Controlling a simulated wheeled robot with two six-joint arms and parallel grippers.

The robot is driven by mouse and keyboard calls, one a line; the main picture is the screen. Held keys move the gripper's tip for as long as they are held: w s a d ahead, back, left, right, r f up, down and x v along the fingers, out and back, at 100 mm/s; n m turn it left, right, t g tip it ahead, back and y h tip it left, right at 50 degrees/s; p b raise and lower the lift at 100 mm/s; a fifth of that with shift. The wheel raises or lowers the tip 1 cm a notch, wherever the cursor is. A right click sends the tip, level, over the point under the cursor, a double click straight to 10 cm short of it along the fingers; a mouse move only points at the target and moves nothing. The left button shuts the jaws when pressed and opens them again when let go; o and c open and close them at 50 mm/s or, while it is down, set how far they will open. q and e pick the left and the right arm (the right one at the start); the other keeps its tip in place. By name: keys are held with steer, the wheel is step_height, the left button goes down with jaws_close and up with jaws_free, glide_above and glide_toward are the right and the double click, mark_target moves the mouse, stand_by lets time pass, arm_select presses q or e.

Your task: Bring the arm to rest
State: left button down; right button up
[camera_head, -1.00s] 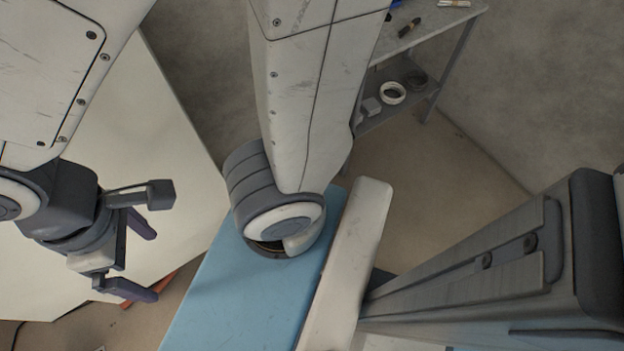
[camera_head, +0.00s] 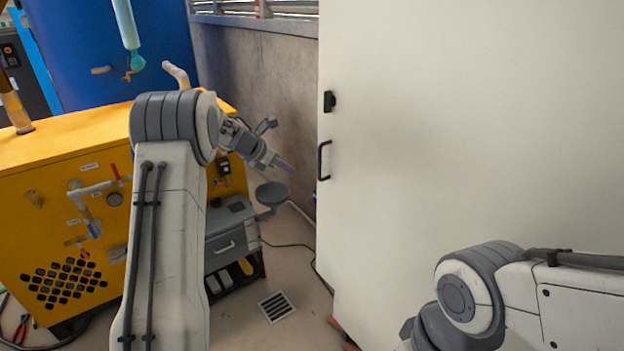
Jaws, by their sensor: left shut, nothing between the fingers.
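My left arm rises on the left of the head view, in front of the yellow machine, and bends over at the elbow. My left gripper (camera_head: 282,163) is beyond the elbow, small and partly hidden by the arm.
The yellow machine (camera_head: 60,215) with valves and a gauge stands left, with a blue tank (camera_head: 110,45) behind. The tall white cabinet (camera_head: 450,140) fills the right. A grey drawer unit (camera_head: 232,235) and a round stool (camera_head: 272,192) stand between. Floor shows around a drain grate (camera_head: 276,306).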

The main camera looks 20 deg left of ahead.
arm_select(q)
steer(key=s+d+r+n+t+y, duration=0.2)
steer(key=n, duration=0.7)
steer(key=s+d+r+n+t+y, duration=0.1)
steer(key=s+d+r+n, duration=0.15)
steer(key=n, duration=0.75)
steer(key=s+d+f+n+g+y, duration=0.1)
steer(key=s+d+f+n+g, duration=0.2)
steer(key=s+n, duration=0.5)
steer(key=s+d+f+n+g, duration=0.2)
steer(key=s+f+n, duration=0.2)
steer(key=s+n, duration=0.45)
steer(key=s+d+f+n+g+y, duration=0.15)
steer(key=s+f+n+g, duration=0.35)
steer(key=s, duration=0.6)
steer(key=s+d+r+m+h, duration=0.1)
steer(key=s+d+r+m, duration=0.2)
steer(key=s+d, duration=0.4)
steer(key=s+d+r+m+g+h, duration=0.1)
steer(key=s+d+r+m, duration=0.2)
steer(key=s+d, duration=0.4)
steer(key=shift+s+d+r, duration=0.2)
steer(key=shift+s+d, duration=0.05)
steer(key=shift+s, duration=0.1)
